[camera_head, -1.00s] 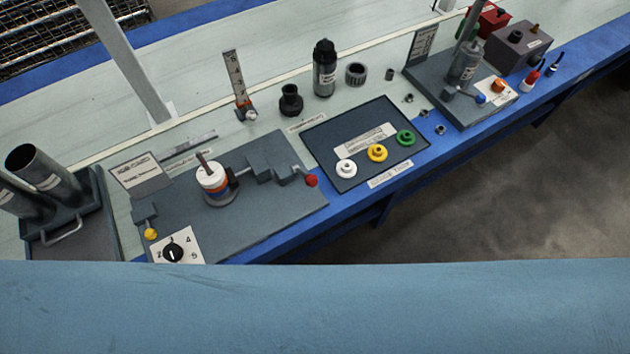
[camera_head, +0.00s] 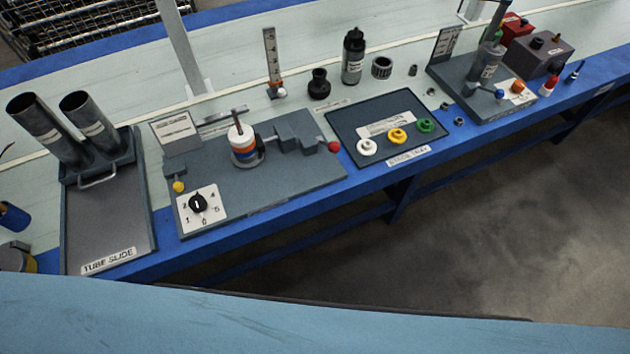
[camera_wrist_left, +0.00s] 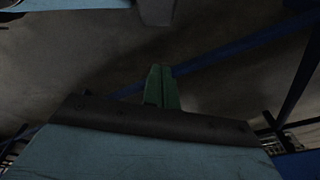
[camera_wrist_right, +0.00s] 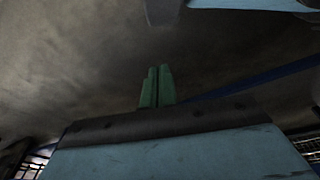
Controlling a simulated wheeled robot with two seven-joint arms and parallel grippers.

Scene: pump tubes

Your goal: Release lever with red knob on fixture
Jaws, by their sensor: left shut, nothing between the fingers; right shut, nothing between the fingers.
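The fixture (camera_head: 285,186) is a grey plate on the bench, left of centre in the head view. The red knob (camera_head: 334,146) sits at the right end of a grey block on it. A yellow knob (camera_head: 179,186) and a dial panel (camera_head: 201,207) are on the fixture's left side. My left gripper (camera_wrist_left: 161,85) is shut and empty in the left wrist view. My right gripper (camera_wrist_right: 157,86) is shut and empty in the right wrist view. Both are away from the fixture, outside the head view.
The tube slide tray (camera_head: 108,222) with two metal tubes stands left of the fixture. A dark tray (camera_head: 400,152) with white, yellow and green parts lies to its right. A bottle (camera_head: 353,57) stands behind. The blue bench edge (camera_head: 270,223) faces open floor.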

